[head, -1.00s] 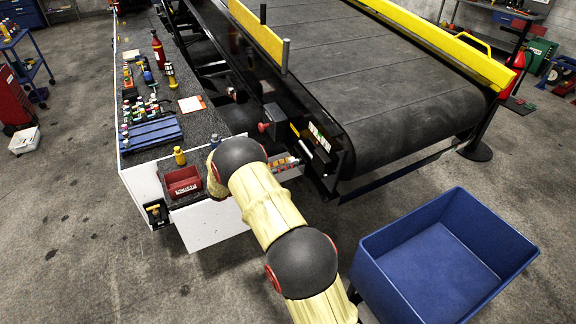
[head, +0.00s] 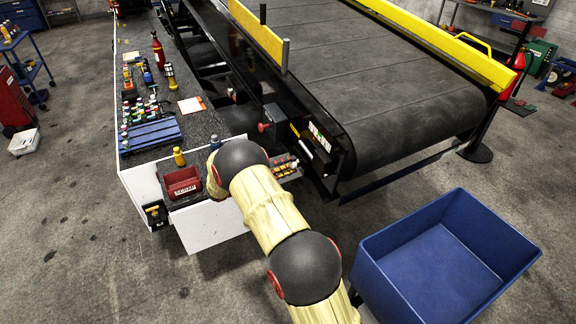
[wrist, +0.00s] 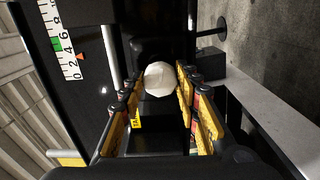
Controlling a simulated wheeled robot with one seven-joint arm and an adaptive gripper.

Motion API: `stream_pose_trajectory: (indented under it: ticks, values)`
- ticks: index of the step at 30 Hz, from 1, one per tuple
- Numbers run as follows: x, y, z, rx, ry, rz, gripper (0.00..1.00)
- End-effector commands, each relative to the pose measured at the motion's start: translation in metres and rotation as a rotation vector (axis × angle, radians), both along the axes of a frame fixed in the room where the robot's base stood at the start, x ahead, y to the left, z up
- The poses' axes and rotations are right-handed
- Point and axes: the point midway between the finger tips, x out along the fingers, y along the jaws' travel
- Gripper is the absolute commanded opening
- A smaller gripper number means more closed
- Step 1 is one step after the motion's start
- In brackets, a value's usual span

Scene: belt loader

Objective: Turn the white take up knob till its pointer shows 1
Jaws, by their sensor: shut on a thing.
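The white take up knob (wrist: 159,79) shows in the wrist view as a pale faceted cap between my fingertips. My gripper (wrist: 158,88) is shut on it, one yellow-and-black finger on each side. A white scale (wrist: 61,38) with numbers and a green band lies at the upper left of the wrist view. A small red pointer (wrist: 81,57) is beside the scale near its 0 end. In the head view my arm hides the knob and my gripper.
The belt loader (head: 410,90) stands right of my arm, and a workbench (head: 203,130) with tools is to the left. A blue bin (head: 440,255) stands at the lower right.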

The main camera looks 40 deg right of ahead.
Motion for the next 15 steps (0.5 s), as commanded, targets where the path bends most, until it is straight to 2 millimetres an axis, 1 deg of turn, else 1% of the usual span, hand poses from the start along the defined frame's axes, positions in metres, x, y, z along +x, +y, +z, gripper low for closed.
stream_pose_trajectory:
  ticks: [15]
  values:
    - [0.0007,0.0002,0.0005,0.115,0.475,0.002,0.07]
